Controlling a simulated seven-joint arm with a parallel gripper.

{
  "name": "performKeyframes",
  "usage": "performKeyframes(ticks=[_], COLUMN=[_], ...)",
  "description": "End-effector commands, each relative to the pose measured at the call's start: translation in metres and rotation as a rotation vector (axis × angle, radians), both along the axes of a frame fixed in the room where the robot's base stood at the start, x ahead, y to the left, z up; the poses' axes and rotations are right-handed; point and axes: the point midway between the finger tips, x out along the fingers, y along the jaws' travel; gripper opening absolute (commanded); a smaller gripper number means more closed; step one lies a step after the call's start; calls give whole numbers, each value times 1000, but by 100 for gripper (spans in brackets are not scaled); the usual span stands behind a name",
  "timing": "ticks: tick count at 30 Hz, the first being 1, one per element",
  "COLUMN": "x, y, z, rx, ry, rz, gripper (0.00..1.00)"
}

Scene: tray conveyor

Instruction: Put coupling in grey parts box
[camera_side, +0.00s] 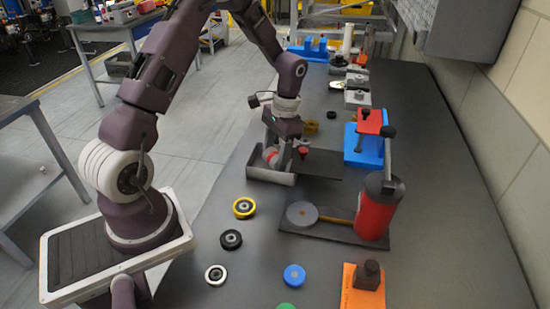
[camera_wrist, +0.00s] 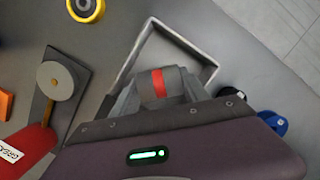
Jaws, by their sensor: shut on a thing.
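The coupling (camera_wrist: 159,84), a grey piece with a red band across it, sits between the fingers of my gripper (camera_wrist: 160,90) in the wrist view. My gripper is shut on it. The grey parts box (camera_wrist: 182,38) lies just beyond, an open tray with low walls; the held coupling overlaps its near end in that view. In the side view my gripper (camera_side: 284,157) is low over the box (camera_side: 270,177). Whether the coupling touches the box floor cannot be told; the fingers and box wall hide its lower part.
A red cylinder (camera_side: 375,207) stands on a dark base with a grey disc (camera_side: 302,214), right of the box. Yellow (camera_side: 244,207), black (camera_side: 231,239) and blue (camera_side: 294,276) wheels lie toward the front. A blue stand (camera_side: 366,147) is behind on the right.

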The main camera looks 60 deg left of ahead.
Motion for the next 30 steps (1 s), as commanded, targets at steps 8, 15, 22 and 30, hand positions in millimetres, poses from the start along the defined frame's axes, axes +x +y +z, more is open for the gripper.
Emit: performKeyframes(ticks=[8, 15, 22, 30], x=[0, 0, 1, 14], y=[0, 0, 0, 1], z=[-7, -8, -4, 61], rx=[0, 0, 1, 2], ry=[-1, -1, -2, -6], rz=[0, 0, 0, 1], gripper=[3, 62, 62, 62])
